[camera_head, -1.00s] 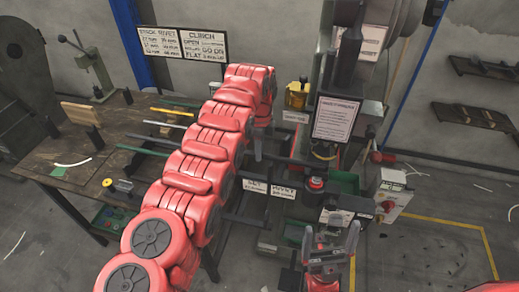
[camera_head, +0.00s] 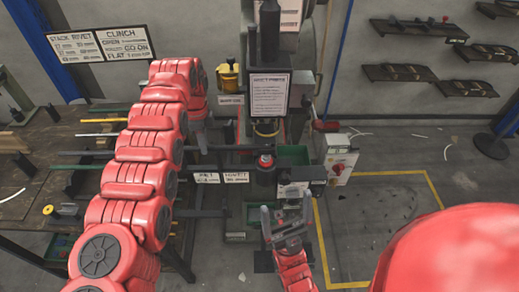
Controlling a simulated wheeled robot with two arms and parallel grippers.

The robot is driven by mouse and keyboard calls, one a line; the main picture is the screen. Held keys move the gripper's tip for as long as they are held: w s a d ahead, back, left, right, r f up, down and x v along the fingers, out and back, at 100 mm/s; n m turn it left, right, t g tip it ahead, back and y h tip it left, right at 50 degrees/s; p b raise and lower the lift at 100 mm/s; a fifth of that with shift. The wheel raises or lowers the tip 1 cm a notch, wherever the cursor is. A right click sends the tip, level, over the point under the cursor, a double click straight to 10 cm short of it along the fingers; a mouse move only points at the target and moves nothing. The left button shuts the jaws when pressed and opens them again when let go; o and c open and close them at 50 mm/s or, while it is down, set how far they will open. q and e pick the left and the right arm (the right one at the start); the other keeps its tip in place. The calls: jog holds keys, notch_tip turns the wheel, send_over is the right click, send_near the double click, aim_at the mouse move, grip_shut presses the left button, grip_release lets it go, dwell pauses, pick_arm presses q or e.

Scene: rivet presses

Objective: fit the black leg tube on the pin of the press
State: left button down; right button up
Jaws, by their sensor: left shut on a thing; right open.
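My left gripper (camera_head: 201,143) is shut on the black leg tube (camera_head: 226,148), in front of the press (camera_head: 268,45). The tube lies level, its right end pointing toward the press; my red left arm hides part of it. A red-topped black cylinder (camera_head: 265,165) stands at the press's front, close to the tube's right end. I cannot make out the pin clearly, nor whether the tube touches it. My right gripper (camera_head: 286,214) is open and empty, its fingers pointing up, below the red-topped cylinder.
A yellow part (camera_head: 229,77) and a green bin (camera_head: 291,156) sit by the press. A control box (camera_head: 340,160) with a red knob stands right of it. The yellow-marked floor (camera_head: 375,215) is open.

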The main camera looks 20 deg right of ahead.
pick_arm(q)
jog(key=c, duration=0.7)
grip_release()
jog(key=shift+r, duration=0.6)
notch_tip(320, 180, up, 3)
jog(key=shift+p, duration=0.55)
notch_tip(320, 180, up, 13)
jog(key=p, duration=1.3)
jog(key=shift+r+p, duration=0.15)
jog(key=shift+p, duration=0.15)
